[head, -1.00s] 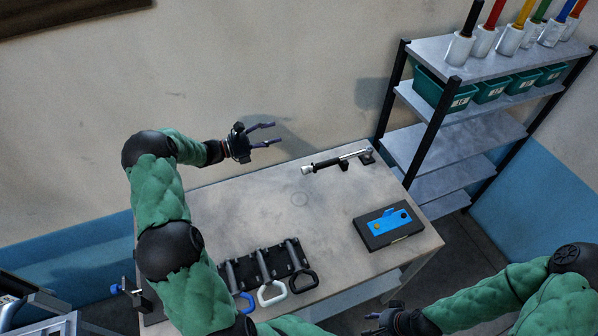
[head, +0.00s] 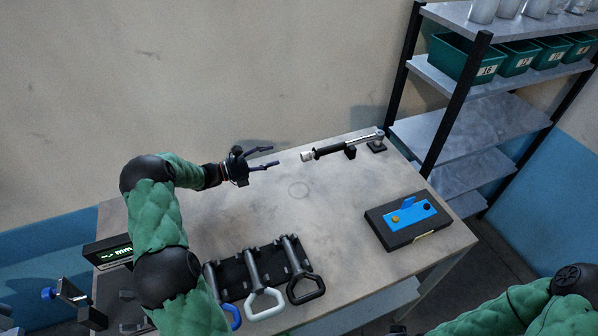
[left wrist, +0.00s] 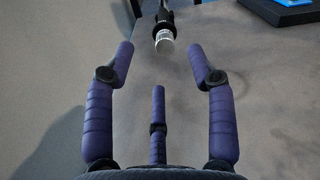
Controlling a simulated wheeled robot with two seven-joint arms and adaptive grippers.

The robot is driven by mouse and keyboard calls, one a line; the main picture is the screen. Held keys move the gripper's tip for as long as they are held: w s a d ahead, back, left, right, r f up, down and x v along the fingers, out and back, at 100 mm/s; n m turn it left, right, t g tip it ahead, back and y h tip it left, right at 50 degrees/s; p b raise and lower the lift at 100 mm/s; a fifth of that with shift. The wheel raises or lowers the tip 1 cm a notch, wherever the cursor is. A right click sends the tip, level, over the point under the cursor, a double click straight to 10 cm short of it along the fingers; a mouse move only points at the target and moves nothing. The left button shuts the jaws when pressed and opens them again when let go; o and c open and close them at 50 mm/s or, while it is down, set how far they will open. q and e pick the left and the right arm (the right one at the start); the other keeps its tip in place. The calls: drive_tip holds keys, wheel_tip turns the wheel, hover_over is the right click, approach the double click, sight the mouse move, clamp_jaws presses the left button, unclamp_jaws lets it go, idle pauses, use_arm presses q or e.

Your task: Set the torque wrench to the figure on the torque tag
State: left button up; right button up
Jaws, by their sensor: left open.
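The torque wrench (head: 330,150) lies near the back edge of the table, raised on black supports, its black grip and pale end cap toward the left and its steel shaft toward the right. My left gripper (head: 274,157) is open and empty, left of the end cap and apart from it. In the left wrist view, the end cap (left wrist: 164,42) shows ahead, between and just beyond the open fingertips (left wrist: 160,52). I cannot read any figure on the wrench, and I cannot make out a torque tag. My right arm shows at the lower right; its gripper is out of view.
A black box with a blue plate (head: 420,216) and knobs sits on the table's right. Shelves (head: 480,110) with green bins stand behind right. The table's middle is clear.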

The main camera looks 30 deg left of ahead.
sight(302, 157)
use_arm(q)
wheel_tip(302, 157, down, 3)
drive_tip(key=shift+f+b, duration=0.1)
drive_tip(key=shift+b, duration=0.95)
drive_tip(key=shift+w+d, duration=0.1)
drive_tip(key=b+x, duration=0.1)
drive_tip(key=x, duration=0.9)
drive_tip(key=shift+w+d, duration=0.15)
drive_tip(key=shift+w, duration=0.05)
use_arm(e)
wheel_tip(302, 157, down, 5)
drive_tip(key=shift+r, duration=0.1)
use_arm(q)
clamp_jaws()
